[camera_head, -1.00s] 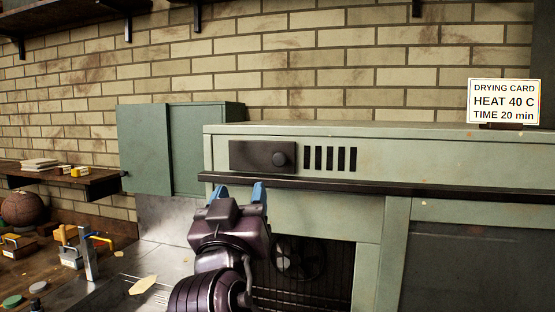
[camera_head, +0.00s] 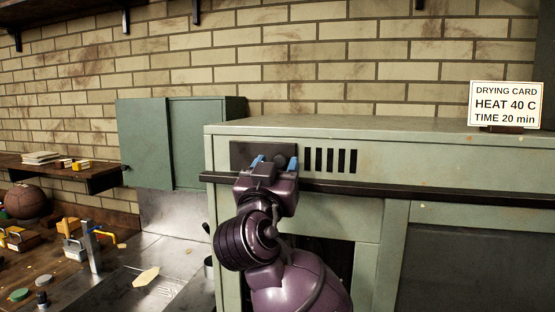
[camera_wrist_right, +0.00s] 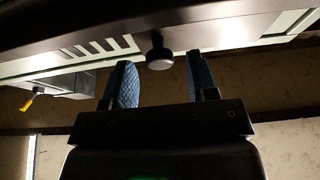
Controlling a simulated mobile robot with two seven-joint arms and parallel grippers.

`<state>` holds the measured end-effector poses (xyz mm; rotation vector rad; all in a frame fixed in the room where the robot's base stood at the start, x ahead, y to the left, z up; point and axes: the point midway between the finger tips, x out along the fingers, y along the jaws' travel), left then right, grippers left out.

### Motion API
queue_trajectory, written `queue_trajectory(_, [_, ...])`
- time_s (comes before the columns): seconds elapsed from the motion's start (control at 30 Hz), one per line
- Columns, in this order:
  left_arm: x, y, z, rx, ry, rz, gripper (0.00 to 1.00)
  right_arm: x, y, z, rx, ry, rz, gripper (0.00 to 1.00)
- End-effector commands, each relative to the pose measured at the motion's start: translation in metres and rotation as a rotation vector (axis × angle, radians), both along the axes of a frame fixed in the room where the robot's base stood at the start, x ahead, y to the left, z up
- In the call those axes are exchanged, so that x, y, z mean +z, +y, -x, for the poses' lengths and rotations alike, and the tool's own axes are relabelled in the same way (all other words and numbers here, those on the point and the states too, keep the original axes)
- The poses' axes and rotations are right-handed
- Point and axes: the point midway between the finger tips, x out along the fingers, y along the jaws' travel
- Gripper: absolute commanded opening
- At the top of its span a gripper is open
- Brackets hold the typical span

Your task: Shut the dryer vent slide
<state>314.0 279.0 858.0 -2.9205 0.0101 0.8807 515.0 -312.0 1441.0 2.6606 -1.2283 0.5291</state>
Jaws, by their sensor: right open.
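The vent slide is a dark plate (camera_head: 245,153) on the front of the pale green dryer (camera_head: 400,152). Its round knob (camera_head: 281,160) is partly hidden by my gripper in the head view. The slide sits left of several uncovered dark vent slots (camera_head: 331,160). My right gripper (camera_head: 275,162) is open in front of the plate, with blue fingertips. In the wrist view the knob (camera_wrist_right: 159,52) shows just beyond the gap between the fingers (camera_wrist_right: 161,82). I cannot tell whether they touch it. My left gripper is not in view.
A dark rail (camera_head: 430,190) runs along the dryer front below the slide. A drying card (camera_head: 506,104) stands on top. A green cabinet (camera_head: 165,145) is at the left, with a cluttered bench (camera_head: 65,270) and a metal sink area below.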

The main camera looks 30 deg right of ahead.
Motion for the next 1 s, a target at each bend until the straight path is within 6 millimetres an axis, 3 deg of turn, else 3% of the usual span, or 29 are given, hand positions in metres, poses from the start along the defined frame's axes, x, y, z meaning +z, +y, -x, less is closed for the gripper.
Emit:
queue_trajectory(0.43, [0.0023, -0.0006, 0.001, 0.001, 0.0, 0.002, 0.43, 0.003, -0.0064, -0.0054, 0.0, 0.0, 0.0, 0.53])
queue_trajectory(0.77, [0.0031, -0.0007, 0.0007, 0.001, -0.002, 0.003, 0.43, 0.0031, -0.0062, -0.0053, 0.0, 0.0, 0.0, 0.02])
queue_trajectory(1.0, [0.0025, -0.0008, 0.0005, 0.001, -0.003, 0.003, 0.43, 0.0027, -0.0061, -0.0063, 0.0, -0.001, -0.001, 0.0])
